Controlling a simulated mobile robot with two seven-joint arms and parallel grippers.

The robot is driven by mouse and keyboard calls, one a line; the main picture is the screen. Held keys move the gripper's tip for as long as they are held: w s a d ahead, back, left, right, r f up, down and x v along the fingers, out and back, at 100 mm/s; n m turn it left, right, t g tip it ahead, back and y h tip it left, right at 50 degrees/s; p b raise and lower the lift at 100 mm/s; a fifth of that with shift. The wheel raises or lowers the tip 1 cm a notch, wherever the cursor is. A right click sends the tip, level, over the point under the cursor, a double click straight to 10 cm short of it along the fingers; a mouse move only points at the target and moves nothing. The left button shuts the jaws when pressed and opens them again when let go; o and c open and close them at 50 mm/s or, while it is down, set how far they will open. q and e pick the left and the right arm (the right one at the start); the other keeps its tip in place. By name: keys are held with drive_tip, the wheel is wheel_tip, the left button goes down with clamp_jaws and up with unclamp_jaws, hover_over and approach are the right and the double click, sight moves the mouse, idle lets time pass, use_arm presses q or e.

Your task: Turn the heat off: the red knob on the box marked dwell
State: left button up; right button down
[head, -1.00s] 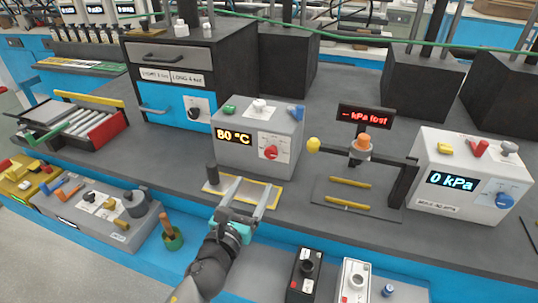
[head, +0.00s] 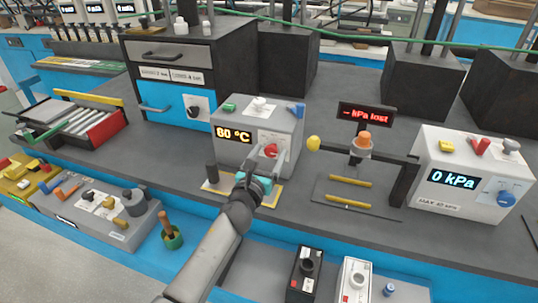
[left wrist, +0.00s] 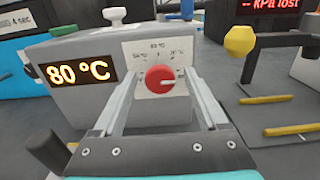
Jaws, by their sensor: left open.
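A grey box (head: 262,124) with an amber 80 °C display stands mid-table. Its front has a red knob (head: 270,151) on a white dial plate, which also shows in the left wrist view (left wrist: 158,78). The white mark on the knob points right. I cannot read the word dwell on this box. My left gripper (head: 267,158) is open in front of the knob. In the left wrist view its fingers (left wrist: 160,88) reach toward the dial, one on each side of the knob, with gaps visible; I cannot tell any contact. My right gripper is not in view.
A white box (head: 460,160) reading 0 kPa stands at right, with a red control on top. Between them is a stand with a yellow ball (head: 313,143) and a red "kPa lost" sign (head: 366,115). A dark post (head: 211,172) stands left of my gripper.

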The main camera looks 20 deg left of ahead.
use_arm(q)
drive_tip(key=shift+w, duration=0.1)
drive_tip(key=shift+c, duration=0.3)
clamp_jaws()
idle(0.4)
